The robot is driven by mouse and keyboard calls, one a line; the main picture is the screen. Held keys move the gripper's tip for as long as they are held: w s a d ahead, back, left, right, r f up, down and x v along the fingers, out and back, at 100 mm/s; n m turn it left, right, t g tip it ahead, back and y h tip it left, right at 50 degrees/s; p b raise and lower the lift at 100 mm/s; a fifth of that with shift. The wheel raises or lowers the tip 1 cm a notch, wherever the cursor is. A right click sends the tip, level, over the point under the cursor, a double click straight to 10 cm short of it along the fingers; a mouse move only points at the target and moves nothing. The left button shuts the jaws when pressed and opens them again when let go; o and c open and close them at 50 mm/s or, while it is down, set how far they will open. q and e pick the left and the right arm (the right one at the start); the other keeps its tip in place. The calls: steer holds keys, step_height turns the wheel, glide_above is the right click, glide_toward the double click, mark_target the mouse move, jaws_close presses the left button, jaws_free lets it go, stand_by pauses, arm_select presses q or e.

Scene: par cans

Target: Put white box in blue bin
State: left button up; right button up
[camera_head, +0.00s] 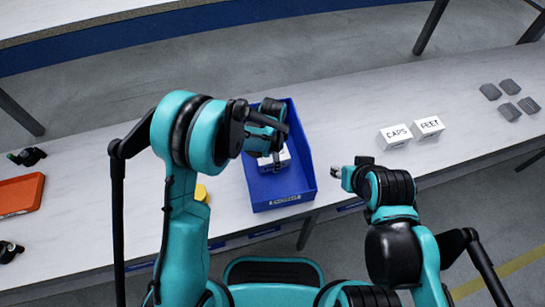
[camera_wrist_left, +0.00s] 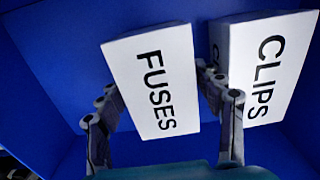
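A white box marked FUSES (camera_wrist_left: 155,80) sits between the fingers of my left gripper (camera_wrist_left: 160,85) in the left wrist view. The fingers appear to touch its two sides. In the head view my left gripper (camera_head: 272,148) is down over the blue bin (camera_head: 304,150), and a white box (camera_head: 266,164) shows partly under it. A second white box marked CLIPS (camera_wrist_left: 272,65) lies in the bin beside the FUSES box. I cannot tell whether the FUSES box rests on the bin floor. My right gripper (camera_head: 347,166) looks open and empty, right of the bin.
White boxes marked CAPS (camera_head: 395,137) and FEET (camera_head: 428,128) stand right of the bin on the long pale table (camera_head: 345,115). Several grey blocks (camera_head: 508,112) lie farther right. An orange tray (camera_head: 20,195) is far left.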

arm_select(q)
steer(key=shift+r, duration=0.1)
steer(key=shift+r+p, duration=0.35)
step_height(320, 180, up, 11)
steer(key=p, duration=0.4)
steer(key=s+a+r+n+t, duration=0.4)
steer(key=s+a+r+n, duration=0.3)
steer(key=a+r, duration=0.4)
steer(key=s+a+r+n+t, duration=0.3)
steer(key=s+a+n, duration=0.2)
steer(key=s+n, duration=0.2)
steer(key=s, duration=0.2)
steer(key=shift+s+a+r, duration=0.15)
steer(key=shift+s, duration=0.25)
